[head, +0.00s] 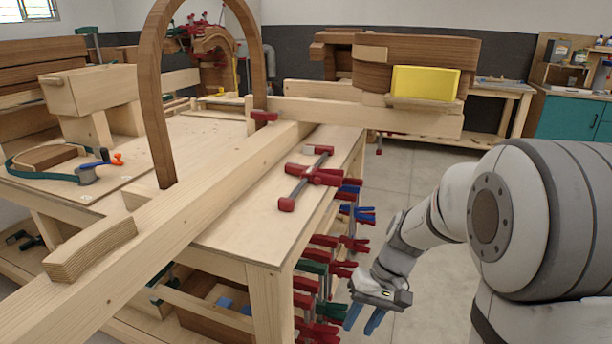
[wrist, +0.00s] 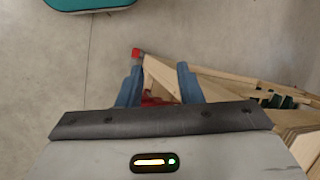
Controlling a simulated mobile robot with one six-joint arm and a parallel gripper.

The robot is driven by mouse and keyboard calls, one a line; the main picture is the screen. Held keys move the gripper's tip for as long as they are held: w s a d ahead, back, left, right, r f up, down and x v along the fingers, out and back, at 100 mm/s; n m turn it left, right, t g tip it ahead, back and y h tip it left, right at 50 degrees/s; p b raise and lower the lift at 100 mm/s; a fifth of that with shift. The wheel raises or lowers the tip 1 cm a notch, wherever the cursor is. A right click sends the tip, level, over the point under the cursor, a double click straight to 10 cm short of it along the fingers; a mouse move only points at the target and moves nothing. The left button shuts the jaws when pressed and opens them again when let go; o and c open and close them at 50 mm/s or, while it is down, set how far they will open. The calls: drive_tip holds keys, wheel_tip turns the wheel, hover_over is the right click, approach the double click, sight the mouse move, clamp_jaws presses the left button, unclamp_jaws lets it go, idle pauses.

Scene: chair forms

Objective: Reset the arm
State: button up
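My arm comes in from the right of the head view and bends down beside the workbench. My gripper (head: 364,322) hangs low over the floor, right of the bench's front leg and the clamps there. Its two blue fingers also show in the wrist view (wrist: 158,85). They stand apart, with nothing held between them. The wooden workbench (head: 232,243) fills the left and middle of the head view. In the wrist view, the wooden bench parts (wrist: 215,85) lie beyond and right of the fingers.
A red bar clamp (head: 316,175) lies on the bench top. Several red, green and blue clamps (head: 318,285) hang along the bench's right side, close to my gripper. Grey floor (head: 410,175) is clear between bench and arm.

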drive_tip(key=s+d+r+t+h+p, duration=0.2)
drive_tip(key=s+r+p, duration=0.2)
drive_tip(key=r, duration=0.4)
drive_tip(key=s+d+r+t+h+p, duration=0.2)
drive_tip(key=s+r+t+p, duration=0.1)
drive_tip(key=s+r, duration=0.3)
drive_tip(key=v, duration=0.2)
drive_tip(key=shift+r+p, duration=0.35)
drive_tip(key=shift+p, duration=0.05)
drive_tip(key=shift+a, duration=0.1)
